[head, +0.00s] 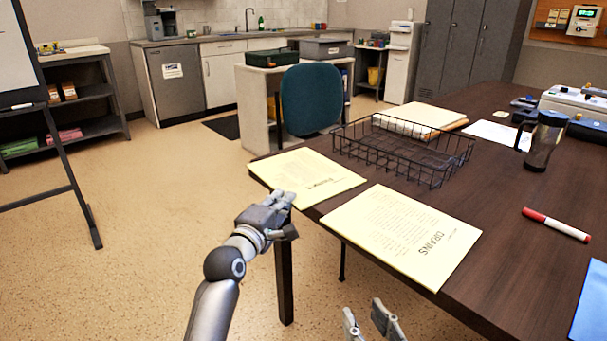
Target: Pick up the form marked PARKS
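Two yellow forms lie at the left edge of the dark table. The nearer form (400,235) is headed DRAINS, seen upside down. The farther form (308,177) has a dark heading too small and slanted for me to read surely; no heading reads clearly as PARKS. My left gripper (289,208) is at the near corner of the farther form, by the table edge, and covers that corner. I cannot tell whether it touches or grips the paper. My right gripper (370,322) is low in the picture, in front of the DRAINS form, its fingers apart and empty.
A black wire basket (403,158) stands behind the forms, with a stack of folders (420,116) beyond. A dark tumbler (543,142), a red and white marker (556,224) and a blue sheet (597,305) are to the right. A teal chair (309,98) stands behind the table.

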